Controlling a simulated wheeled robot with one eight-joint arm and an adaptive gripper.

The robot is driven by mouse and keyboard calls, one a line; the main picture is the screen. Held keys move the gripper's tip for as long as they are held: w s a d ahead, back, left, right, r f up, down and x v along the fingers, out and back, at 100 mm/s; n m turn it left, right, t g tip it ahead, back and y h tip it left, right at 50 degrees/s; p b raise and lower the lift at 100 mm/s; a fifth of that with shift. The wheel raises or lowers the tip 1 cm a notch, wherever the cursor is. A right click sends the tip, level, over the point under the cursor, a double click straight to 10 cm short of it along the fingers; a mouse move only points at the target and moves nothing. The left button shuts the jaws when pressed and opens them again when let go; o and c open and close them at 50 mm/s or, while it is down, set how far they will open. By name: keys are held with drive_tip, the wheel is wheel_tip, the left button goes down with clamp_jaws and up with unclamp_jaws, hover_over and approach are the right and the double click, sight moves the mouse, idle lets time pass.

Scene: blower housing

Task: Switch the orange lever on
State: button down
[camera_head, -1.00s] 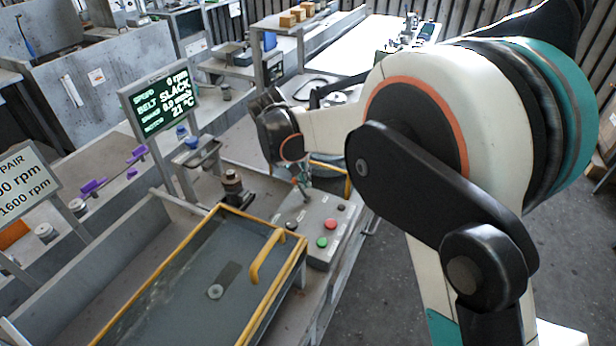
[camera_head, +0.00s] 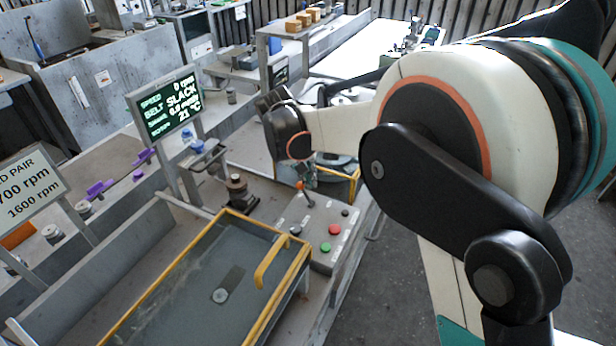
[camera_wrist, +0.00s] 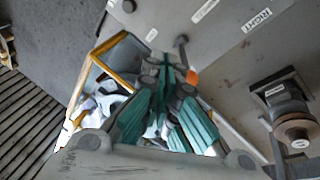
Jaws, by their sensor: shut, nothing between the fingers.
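The orange lever (camera_head: 300,187) stands at the far left end of the top of a sloped grey control box (camera_head: 318,258). In the wrist view an orange patch (camera_wrist: 192,76), which looks like the lever, shows just right of my fingertips. My gripper (camera_head: 310,184) is close above and beside the lever in the head view. In the wrist view my gripper (camera_wrist: 170,66) has its teal fingers drawn together with nothing between them. I cannot tell whether a fingertip touches the lever. My fingers hide part of it.
The box also carries a red button (camera_head: 334,229), a green button (camera_head: 326,247) and black knobs. A yellow-framed cover (camera_head: 262,312) with a raised handle lies at the front left. A dark post (camera_head: 238,190) stands left of the box.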

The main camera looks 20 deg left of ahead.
drive_tip(key=w+p+v, duration=0.1)
drive_tip(key=p+v, duration=0.2)
drive_tip(key=v, duration=0.8)
drive_tip(key=shift+d+r, duration=0.2)
drive_tip(key=shift+r, duration=0.3)
